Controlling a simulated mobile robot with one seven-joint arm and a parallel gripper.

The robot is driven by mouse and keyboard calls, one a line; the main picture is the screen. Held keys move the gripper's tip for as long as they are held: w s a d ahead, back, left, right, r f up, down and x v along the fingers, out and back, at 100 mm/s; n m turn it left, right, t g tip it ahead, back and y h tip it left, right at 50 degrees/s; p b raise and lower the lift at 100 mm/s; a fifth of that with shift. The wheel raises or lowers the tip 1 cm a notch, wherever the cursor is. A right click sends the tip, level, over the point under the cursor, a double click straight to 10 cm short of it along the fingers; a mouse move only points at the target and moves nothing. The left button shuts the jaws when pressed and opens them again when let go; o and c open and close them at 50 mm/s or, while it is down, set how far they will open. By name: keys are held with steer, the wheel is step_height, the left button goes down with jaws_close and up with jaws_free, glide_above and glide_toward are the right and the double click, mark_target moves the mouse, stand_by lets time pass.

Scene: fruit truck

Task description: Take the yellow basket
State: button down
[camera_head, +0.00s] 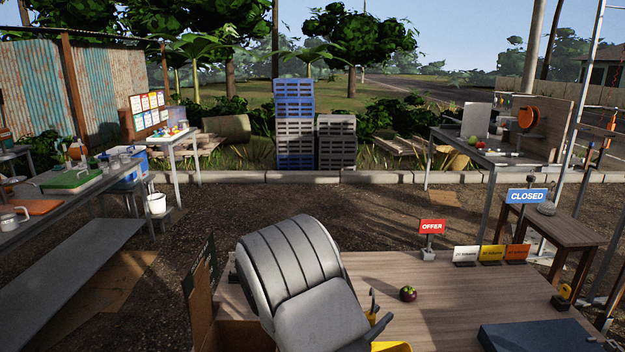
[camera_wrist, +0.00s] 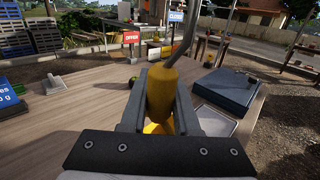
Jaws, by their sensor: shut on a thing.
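The yellow basket (camera_head: 392,347) shows only as a strip at the bottom edge of the head view, beside my arm. In the wrist view, my gripper (camera_wrist: 163,88) is shut on a yellow grip with a curved metal wire rising from it, which looks like the basket's handle. A little of the yellow basket (camera_wrist: 155,129) shows below, between the fingers. The rest of it is hidden by my gripper and the picture edge. I cannot tell whether it rests on the table.
A blue CLOSED sign (camera_head: 526,196) stands behind. The table's middle is mostly clear.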

mark_target(375, 312)
steer(key=shift+s+r, duration=0.1)
steer(key=shift+s, duration=0.1)
stand_by(0.5)
steer(key=shift+r, duration=0.2)
steer(key=shift+r+p, duration=1.15)
steer(key=shift+r, duration=0.1)
steer(key=s, duration=1.4)
steer(key=shift+b, duration=0.35)
stand_by(0.5)
stand_by(0.3)
